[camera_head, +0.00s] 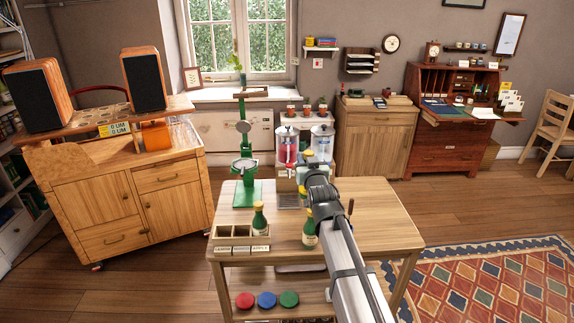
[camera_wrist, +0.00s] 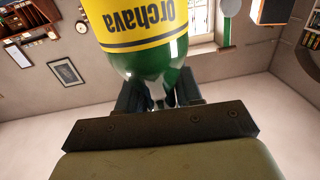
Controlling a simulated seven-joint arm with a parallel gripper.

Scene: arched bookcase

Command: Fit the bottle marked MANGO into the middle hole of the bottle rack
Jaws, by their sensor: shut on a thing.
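My gripper (camera_head: 309,166) is shut on the neck of a green bottle (camera_wrist: 160,62) with a yellow label. The wrist view is upside down, so the bottle hangs upright below the jaws. The label reads "orchava"; no MANGO mark shows. The bottle rack (camera_head: 230,233) is at the table's front left, with three labelled holes; the left and middle look empty. A green bottle (camera_head: 259,219) stands in the right hole, by the APPLE label.
A green press stand (camera_head: 246,168) rises behind the rack. A drink dispenser (camera_head: 287,147) stands at the back of the table. The table's right side (camera_head: 385,215) is clear. Red, blue and green discs (camera_head: 266,299) lie on the lower shelf.

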